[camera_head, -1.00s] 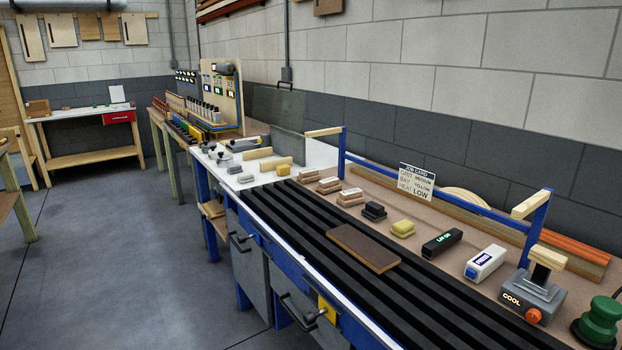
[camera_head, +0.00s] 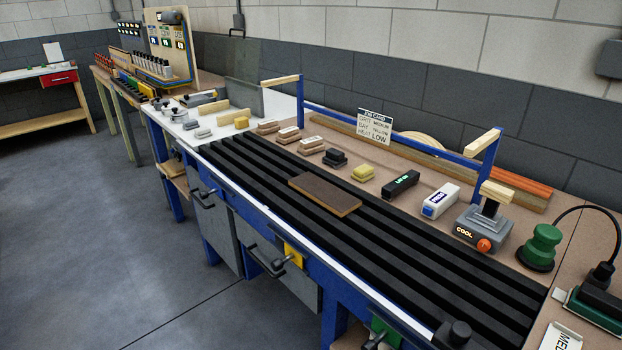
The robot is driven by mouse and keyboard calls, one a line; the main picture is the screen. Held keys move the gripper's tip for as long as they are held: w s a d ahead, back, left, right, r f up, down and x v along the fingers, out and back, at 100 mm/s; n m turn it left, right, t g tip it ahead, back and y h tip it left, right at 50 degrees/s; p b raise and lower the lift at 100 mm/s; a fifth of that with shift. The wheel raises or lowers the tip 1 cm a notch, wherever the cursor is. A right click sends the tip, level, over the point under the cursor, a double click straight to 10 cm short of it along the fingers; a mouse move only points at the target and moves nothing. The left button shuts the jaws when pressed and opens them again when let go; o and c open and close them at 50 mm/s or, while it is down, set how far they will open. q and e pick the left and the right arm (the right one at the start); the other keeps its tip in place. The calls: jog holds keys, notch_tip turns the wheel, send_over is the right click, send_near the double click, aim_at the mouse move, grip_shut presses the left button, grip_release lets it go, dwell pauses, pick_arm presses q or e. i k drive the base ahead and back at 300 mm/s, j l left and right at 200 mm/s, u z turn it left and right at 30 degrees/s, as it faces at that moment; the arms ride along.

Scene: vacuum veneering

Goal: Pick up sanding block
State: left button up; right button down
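Several small blocks stand in a row on the brown strip behind the black slats. Three are tan-brown with lighter tops: a far one (camera_head: 267,127), a middle one (camera_head: 288,134) and a near one (camera_head: 311,145). Then come a dark grey block (camera_head: 334,158) and a yellow block (camera_head: 363,173). I cannot tell from their looks alone which are sanding blocks. A job card (camera_head: 375,127) behind them reads grit medium, bay yellow, heat low. Neither of my grippers is in view.
A brown panel (camera_head: 325,194) lies on the black slats (camera_head: 430,250). To the right stand a black device (camera_head: 400,185), a white-and-blue one (camera_head: 440,200), a grey iron marked COOL (camera_head: 484,228) and a green knob (camera_head: 541,245). A blue frame (camera_head: 487,172) rises behind. Floor at left is clear.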

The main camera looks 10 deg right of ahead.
aim_at(266, 127)
jog(key=i+j+u, duration=0.35)
jog(key=i, duration=0.2)
jog(key=i+j+u, duration=0.3)
jog(key=i, duration=0.25)
jog(key=i+u, duration=0.35)
jog(key=i, duration=0.2)
jog(key=i+z, duration=0.1)
jog(key=i, duration=0.45)
jog(key=i+j+z, duration=0.15)
jog(key=i, duration=0.4)
jog(key=i+j+z, duration=0.1)
jog(key=i, duration=0.45)
